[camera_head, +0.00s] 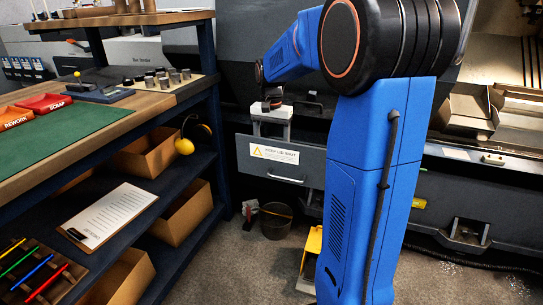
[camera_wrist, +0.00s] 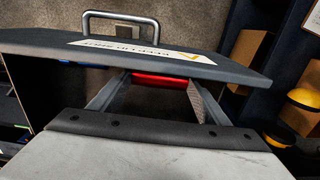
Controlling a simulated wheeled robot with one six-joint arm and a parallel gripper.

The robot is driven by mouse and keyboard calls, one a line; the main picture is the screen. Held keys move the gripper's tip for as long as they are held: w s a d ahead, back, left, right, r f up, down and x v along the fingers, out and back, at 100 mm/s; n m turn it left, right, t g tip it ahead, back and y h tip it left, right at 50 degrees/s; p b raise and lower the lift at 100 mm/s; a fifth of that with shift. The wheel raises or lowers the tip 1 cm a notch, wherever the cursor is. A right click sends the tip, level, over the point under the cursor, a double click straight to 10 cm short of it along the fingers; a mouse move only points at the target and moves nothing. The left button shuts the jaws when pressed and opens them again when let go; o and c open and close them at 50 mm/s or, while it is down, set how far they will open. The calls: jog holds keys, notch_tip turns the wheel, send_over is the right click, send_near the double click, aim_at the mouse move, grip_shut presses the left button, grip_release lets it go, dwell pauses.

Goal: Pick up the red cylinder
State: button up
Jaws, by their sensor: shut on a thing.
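The red cylinder (camera_wrist: 161,81) shows in the wrist view as a short red bar lying between the fingertips of my gripper (camera_wrist: 158,84). The two fingers are shut on it, one at each end. It is down behind the dark grey drawer front (camera_wrist: 225,66), so its lower side is hidden. In the head view my gripper (camera_head: 271,130) reaches down behind the drawer front (camera_head: 285,174), which hides the fingertips and the cylinder.
The drawer front carries a warning label (camera_head: 274,153) and a metal handle (camera_wrist: 121,17). A blue thing (camera_wrist: 72,63) shows behind it. A shelved workbench (camera_head: 100,122) with yellow earmuffs (camera_head: 185,146) stands left. A bucket (camera_head: 276,221) stands below.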

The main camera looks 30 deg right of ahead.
notch_tip(320, 180, up, 14)
jog(key=shift+f, duration=0.25)
